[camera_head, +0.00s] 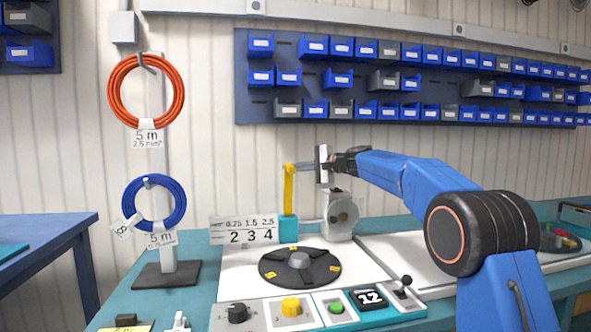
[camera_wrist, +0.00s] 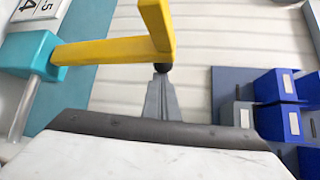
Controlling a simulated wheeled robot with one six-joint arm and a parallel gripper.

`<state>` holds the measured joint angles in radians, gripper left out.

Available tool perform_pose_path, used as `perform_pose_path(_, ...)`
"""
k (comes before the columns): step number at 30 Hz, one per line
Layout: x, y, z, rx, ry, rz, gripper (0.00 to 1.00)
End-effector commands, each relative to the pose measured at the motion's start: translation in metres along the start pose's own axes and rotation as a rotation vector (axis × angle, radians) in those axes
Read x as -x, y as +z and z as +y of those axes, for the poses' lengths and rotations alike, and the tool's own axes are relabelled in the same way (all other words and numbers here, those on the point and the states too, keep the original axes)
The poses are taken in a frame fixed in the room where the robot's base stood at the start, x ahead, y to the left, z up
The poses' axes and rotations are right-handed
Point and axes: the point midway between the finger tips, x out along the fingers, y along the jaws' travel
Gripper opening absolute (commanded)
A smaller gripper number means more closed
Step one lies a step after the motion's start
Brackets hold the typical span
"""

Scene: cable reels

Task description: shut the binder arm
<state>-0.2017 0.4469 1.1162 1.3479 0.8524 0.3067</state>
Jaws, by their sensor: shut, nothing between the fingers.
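The yellow binder arm (camera_head: 289,190) stands upright on a teal block (camera_head: 288,229) behind the black turntable disc (camera_head: 299,266). In the wrist view the binder arm (camera_wrist: 105,50) runs from the teal block (camera_wrist: 30,55) at the left to a corner near the middle. My gripper (camera_wrist: 162,78) is shut and empty, its fingertips right by that corner with a dark round tip there. I cannot tell whether they touch.
A grey-white unit (camera_head: 341,216) stands just right of the binder arm. A number sign (camera_head: 243,231) is at its left. A control panel with a black knob (camera_head: 237,313) lies in front. Orange (camera_head: 114,92) and blue (camera_head: 133,205) cable coils hang at the left.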

Motion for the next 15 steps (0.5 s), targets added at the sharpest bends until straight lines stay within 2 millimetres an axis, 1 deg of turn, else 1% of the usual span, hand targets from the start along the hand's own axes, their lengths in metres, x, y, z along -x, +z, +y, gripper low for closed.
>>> perform_pose_path(15, 0.03, 0.028, 0.009, 0.15, -0.162, 0.0, 0.0)
